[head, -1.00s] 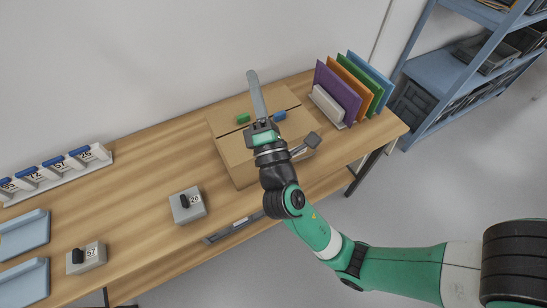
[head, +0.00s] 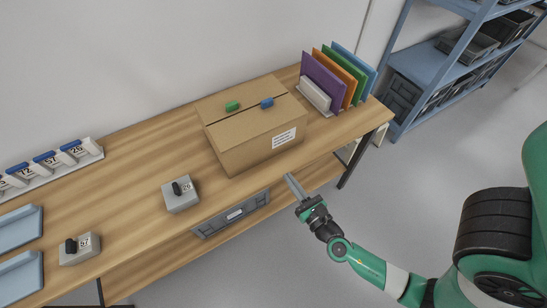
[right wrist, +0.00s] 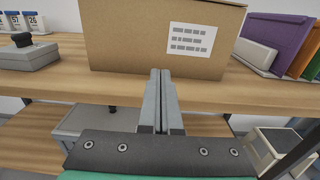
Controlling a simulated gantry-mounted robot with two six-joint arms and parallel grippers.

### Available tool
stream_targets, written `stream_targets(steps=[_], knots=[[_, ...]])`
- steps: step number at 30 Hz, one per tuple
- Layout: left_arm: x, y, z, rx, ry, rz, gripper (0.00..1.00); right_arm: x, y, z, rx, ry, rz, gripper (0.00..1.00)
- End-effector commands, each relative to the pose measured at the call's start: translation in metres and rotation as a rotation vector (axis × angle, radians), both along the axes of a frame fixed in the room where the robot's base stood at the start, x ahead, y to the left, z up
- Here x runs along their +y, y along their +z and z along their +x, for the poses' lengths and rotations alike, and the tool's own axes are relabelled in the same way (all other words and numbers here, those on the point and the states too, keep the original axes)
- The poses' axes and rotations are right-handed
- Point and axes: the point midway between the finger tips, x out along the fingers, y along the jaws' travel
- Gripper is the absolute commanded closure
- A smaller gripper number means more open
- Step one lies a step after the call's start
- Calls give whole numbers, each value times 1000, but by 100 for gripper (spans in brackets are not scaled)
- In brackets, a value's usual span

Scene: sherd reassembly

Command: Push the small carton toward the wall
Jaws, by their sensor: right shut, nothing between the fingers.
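The carton (head: 252,130) is a closed brown box with a white printed label on its front face. My right gripper (head: 291,181) is shut and empty, in front of the carton near the table's front edge. In the right wrist view its fingers (right wrist: 160,80) point at the carton's front face (right wrist: 130,40), below and left of the label. My left gripper is not in view.
A rack of coloured folders (head: 330,85) stands right of the carton. Blue trays (head: 20,229) and a row of numbered tags (head: 50,163) are at far left.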

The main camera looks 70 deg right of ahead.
Motion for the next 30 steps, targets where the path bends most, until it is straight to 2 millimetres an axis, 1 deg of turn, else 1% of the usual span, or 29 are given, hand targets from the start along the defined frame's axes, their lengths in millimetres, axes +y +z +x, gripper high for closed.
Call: stream_targets(steps=[1,6,9,13,18,28,30], knots=[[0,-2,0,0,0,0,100,-9,1,9,-5,-8,-2,100],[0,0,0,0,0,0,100,-31,2,40,-3,-3,-1,100],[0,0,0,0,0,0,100,-43,2,56,-3,-2,-1,100],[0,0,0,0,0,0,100,-54,1,71,-2,0,0,100],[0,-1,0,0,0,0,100,-60,1,81,-1,0,0,100],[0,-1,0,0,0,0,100,-61,1,82,-1,1,0,100],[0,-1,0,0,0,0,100,-63,0,85,-1,0,0,100]])
